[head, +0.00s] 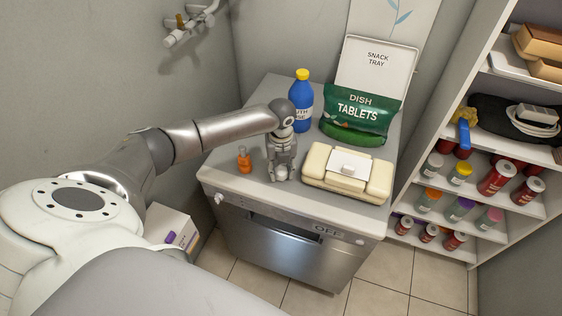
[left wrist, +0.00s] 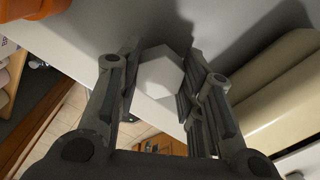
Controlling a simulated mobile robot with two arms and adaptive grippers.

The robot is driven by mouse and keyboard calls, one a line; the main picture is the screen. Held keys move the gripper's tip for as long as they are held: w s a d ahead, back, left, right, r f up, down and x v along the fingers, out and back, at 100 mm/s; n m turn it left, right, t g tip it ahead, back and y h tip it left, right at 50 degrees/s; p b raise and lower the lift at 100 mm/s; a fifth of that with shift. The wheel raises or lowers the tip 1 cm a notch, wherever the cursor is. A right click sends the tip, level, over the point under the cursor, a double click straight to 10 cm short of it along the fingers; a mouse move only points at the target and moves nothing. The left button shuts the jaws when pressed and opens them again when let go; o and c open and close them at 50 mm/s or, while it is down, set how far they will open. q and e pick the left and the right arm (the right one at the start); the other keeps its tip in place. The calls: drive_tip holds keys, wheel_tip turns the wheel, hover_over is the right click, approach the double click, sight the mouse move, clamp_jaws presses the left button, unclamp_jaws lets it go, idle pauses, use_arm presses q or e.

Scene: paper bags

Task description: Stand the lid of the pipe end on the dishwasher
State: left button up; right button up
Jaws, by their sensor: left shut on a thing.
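My left gripper (head: 281,177) is low over the front part of the dishwasher top (head: 222,172), pointing down. In the left wrist view its fingers (left wrist: 158,85) are shut on a white six-sided cap (left wrist: 161,74), which looks like the lid. The cap is close to the white top surface; I cannot tell whether it touches. In the head view the fingers mostly hide it. The pipe (head: 192,27) is on the wall at the upper left, away from the gripper. My right gripper is not in view.
A small orange bottle (head: 244,160) stands left of the gripper. A cream case (head: 325,178) lies close on its right. Behind are a blue bottle (head: 302,108), a green tablets bag (head: 358,118) and a snack tray (head: 375,66). Shelves (head: 455,215) stand at right.

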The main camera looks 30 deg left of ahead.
sight(281, 170)
use_arm(q)
drive_tip(key=shift+f, duration=0.4)
drive_tip(key=o, duration=1.2)
wheel_tip(281, 170, up, 5)
drive_tip(key=p, duration=0.4)
drive_tip(key=shift+r+p, duration=0.1)
drive_tip(key=shift+p, duration=0.2)
